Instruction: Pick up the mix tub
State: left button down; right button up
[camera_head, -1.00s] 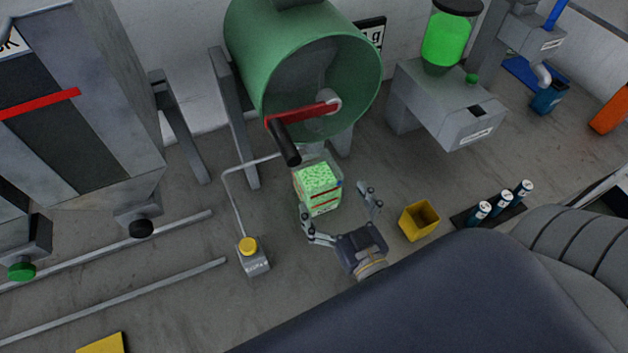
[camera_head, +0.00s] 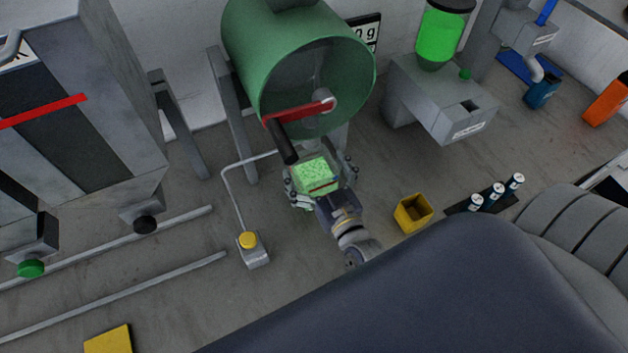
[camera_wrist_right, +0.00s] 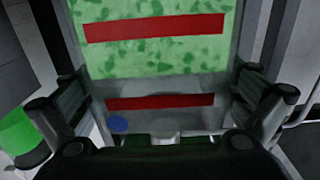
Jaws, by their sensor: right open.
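The mix tub (camera_head: 316,177) is a clear box with green granules and red stripes. It stands below the mouth of the green drum. My right gripper (camera_head: 321,179) is open, with one finger on each side of the tub. My left gripper is not in view.
The green drum (camera_head: 250,60) with a red crank arm (camera_head: 300,112) and black handle hangs just above the tub. A yellow bin (camera_head: 412,213) stands to the right. A yellow button box (camera_head: 250,248) is at the left.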

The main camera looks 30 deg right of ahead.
jog(key=c, duration=1.8)
jog(key=shift+r, duration=0.1)
jog(key=shift+c, duration=1.1)
